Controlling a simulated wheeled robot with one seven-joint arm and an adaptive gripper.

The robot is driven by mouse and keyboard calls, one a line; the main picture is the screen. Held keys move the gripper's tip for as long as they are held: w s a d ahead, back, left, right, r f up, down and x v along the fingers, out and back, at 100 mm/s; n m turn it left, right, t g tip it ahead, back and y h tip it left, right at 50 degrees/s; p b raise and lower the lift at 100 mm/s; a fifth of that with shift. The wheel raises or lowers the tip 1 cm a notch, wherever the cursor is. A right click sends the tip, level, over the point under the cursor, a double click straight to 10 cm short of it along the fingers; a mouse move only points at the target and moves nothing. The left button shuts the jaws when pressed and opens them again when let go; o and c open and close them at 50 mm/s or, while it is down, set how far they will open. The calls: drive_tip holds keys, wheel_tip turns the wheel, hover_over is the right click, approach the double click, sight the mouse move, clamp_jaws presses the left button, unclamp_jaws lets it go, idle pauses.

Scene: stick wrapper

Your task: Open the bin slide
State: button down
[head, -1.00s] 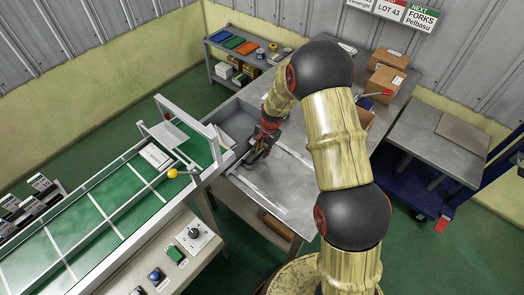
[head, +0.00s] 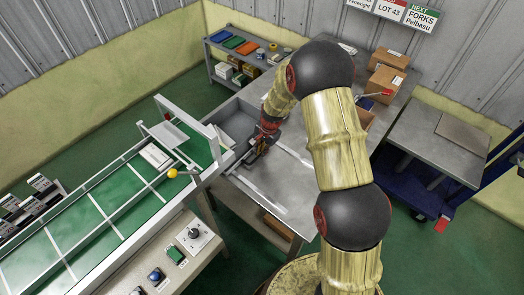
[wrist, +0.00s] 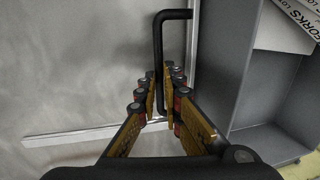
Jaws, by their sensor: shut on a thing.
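The black bar handle (wrist: 173,14) of the bin slide shows in the wrist view, bent at its top. One of its legs runs down between the two fingers of my gripper (wrist: 160,108), which are shut on it. A grey open bin compartment (wrist: 246,60) is to the right. In the head view, my gripper (head: 257,150) is low over the grey bench by the bin (head: 238,118); the handle is too small to make out there.
A white packet (wrist: 285,25) marked FORKS lies in the bin compartment. The green conveyor (head: 80,225) and its white frame stand left of the bench. A control panel (head: 170,262) is in front, and cardboard boxes (head: 386,85) stand at the back right.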

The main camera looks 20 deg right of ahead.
drive_tip(key=s+d+b, duration=0.1)
drive_tip(key=s+d, duration=0.3)
drive_tip(key=s, duration=0.2)
drive_tip(key=s+d+b, duration=0.1)
drive_tip(key=s+d, duration=0.4)
drive_tip(key=s, duration=0.2)
drive_tip(key=s+d+b, duration=0.2)
drive_tip(key=s+d, duration=0.2)
drive_tip(key=s, duration=0.3)
drive_tip(key=shift+s+d, duration=0.25)
drive_tip(key=shift+d, duration=0.05)
drive_tip(key=c, duration=1.9)
unclamp_jaws()
drive_tip(key=shift+r, duration=0.1)
drive_tip(key=r, duration=0.3)
drive_tip(key=s+d+r, duration=0.1)
drive_tip(key=r, duration=0.7)
drive_tip(key=shift+s+d+r, duration=0.15)
drive_tip(key=shift+s+r, duration=0.1)
drive_tip(key=shift+s, duration=0.1)
